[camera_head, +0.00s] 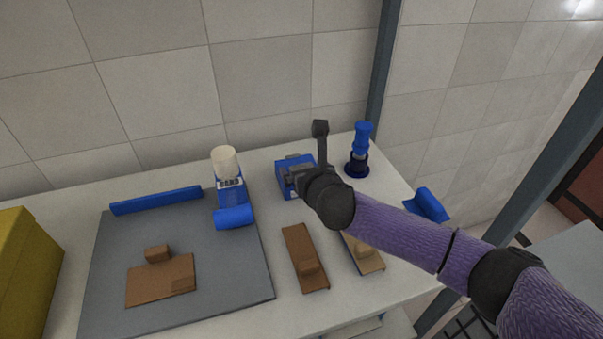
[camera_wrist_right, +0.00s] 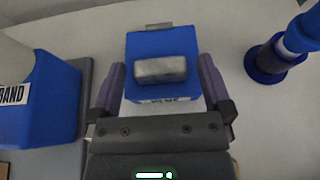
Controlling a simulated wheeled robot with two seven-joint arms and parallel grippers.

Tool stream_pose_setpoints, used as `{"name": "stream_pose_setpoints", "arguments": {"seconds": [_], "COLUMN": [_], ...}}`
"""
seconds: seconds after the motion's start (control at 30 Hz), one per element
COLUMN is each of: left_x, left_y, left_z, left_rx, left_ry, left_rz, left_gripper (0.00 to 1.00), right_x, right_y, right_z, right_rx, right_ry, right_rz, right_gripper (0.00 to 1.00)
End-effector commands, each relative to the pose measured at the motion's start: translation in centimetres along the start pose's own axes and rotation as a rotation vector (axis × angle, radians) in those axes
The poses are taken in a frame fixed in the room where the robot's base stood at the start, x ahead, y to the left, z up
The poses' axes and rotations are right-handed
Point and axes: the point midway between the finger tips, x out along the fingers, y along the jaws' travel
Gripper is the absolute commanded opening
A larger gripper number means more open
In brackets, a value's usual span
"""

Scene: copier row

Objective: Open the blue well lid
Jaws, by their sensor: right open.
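The blue well (camera_head: 283,182) is a small blue box near the back of the counter, partly hidden by my right gripper in the head view. In the right wrist view its blue lid (camera_wrist_right: 145,44) lies flat on top, with a grey block-like handle (camera_wrist_right: 160,70) across it and a small grey piece at the far edge. A label on the near face is partly hidden. My right gripper (camera_wrist_right: 163,82) is open and empty, with one finger on each side of the box's near part. I cannot tell whether the fingers touch it. My left gripper is not in view.
A blue holder with a white roll (camera_head: 225,165) stands left of the well, and a blue stand (camera_head: 361,145) stands right. A grey mat (camera_head: 205,285) with a brown piece lies left. Two brown blocks (camera_head: 304,258) (camera_head: 368,262) lie in front. A yellow box (camera_head: 25,270) is far left.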

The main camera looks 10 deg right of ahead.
Motion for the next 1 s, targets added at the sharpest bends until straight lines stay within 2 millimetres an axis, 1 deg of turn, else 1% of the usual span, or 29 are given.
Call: {"name": "stream_pose_setpoints", "arguments": {"seconds": [0.03,0.13,0.4,0.43,0.47,0.5,0.57,0.6,0.67,0.7,0.77,0.8,0.9,1.0], "left_x": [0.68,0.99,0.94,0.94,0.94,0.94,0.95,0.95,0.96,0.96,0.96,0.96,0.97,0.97], "left_y": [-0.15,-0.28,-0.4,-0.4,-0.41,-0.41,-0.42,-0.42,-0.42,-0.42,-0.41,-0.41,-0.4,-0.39], "left_z": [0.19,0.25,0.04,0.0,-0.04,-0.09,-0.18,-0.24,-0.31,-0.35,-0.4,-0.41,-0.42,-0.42], "left_rx": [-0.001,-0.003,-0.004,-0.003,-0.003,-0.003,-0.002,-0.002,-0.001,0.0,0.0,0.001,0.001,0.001], "left_ry": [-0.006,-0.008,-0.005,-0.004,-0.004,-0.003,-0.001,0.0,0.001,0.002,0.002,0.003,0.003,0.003], "left_rz": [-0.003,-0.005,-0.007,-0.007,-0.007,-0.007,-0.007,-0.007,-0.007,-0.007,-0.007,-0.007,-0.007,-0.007], "left_gripper": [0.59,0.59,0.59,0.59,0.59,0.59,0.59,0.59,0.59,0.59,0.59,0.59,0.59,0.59], "right_x": [0.77,1.46,1.63,1.63,1.63,1.62,1.62,1.62,1.62,1.62,1.61,1.61,1.61,1.61], "right_y": [0.03,0.05,0.02,0.01,0.01,0.02,0.01,0.02,0.02,0.02,0.02,0.02,0.02,0.02], "right_z": [-0.35,-0.15,0.11,0.11,0.1,0.1,0.09,0.09,0.09,0.08,0.08,0.07,0.07,0.06], "right_rx": [0.001,0.002,0.001,0.001,0.001,0.001,0.002,0.002,0.002,0.002,0.002,0.002,0.002,0.002], "right_ry": [0.001,0.0,0.0,0.0,0.0,0.0,0.0,0.0,0.0,0.0,0.0,0.0,0.0,0.0], "right_rz": [-0.001,0.001,0.0,0.0,0.0,0.0,0.0,0.0,0.0,0.0,0.0,0.0,0.0,0.0], "right_gripper": [1.0,1.0,1.0,0.98,0.92,0.83,0.7,0.62,0.49,0.41,0.28,0.2,0.0,0.0]}}
